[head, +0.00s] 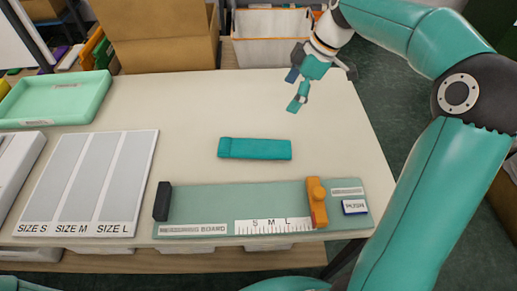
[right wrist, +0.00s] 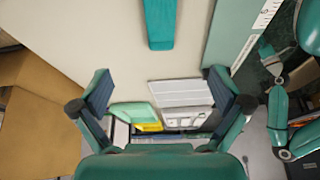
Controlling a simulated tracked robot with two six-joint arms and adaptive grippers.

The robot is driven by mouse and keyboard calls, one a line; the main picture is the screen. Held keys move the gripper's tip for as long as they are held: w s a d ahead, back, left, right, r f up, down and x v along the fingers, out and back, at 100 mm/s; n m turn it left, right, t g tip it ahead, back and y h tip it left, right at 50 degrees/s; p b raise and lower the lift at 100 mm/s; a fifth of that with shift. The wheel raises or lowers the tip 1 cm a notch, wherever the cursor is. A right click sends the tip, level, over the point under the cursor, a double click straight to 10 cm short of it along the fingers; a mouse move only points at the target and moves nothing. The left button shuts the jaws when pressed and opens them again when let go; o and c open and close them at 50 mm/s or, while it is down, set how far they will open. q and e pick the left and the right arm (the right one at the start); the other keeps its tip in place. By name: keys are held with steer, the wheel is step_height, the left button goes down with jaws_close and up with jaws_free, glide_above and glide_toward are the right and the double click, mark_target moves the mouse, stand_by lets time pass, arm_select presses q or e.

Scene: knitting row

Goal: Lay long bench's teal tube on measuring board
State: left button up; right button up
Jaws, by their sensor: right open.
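The teal tube (head: 254,149) lies flat on the long bench, above the measuring board in the head view. It also shows at the top of the right wrist view (right wrist: 160,22). The grey-green measuring board (head: 205,202) lies along the near bench edge, with a black block at its left end, an orange slider and a printed S M L scale. No tube lies on it. My right gripper (head: 295,90) is open and empty above the bench, beyond and right of the tube. Its spread fingers show in the right wrist view (right wrist: 160,88). My left arm seems partly visible there at right; its jaws are unclear.
A grey size board (head: 97,178) marked S, M and L lies left of the measuring board. A mint tray (head: 60,98) sits at far left. A cardboard box (head: 160,40) and a white bin (head: 270,45) stand beyond the bench. Bench around the tube is clear.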

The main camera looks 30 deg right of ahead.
step_height(320, 180, down, 5)
steer(key=b, duration=0.3)
glide_above(263, 147)
steer(key=s+d, duration=0.1)
steer(key=d, duration=0.1)
steer(key=f, duration=1)
steer(key=shift+s+d, duration=0.1)
steer(key=shift+d, duration=0.1)
steer(key=shift+p+x, duration=0.3)
steer(key=shift+x, duration=2.4)
steer(key=shift+a+r, duration=0.1)
steer(key=shift+a, duration=0.05)
steer(key=c, duration=0.9)
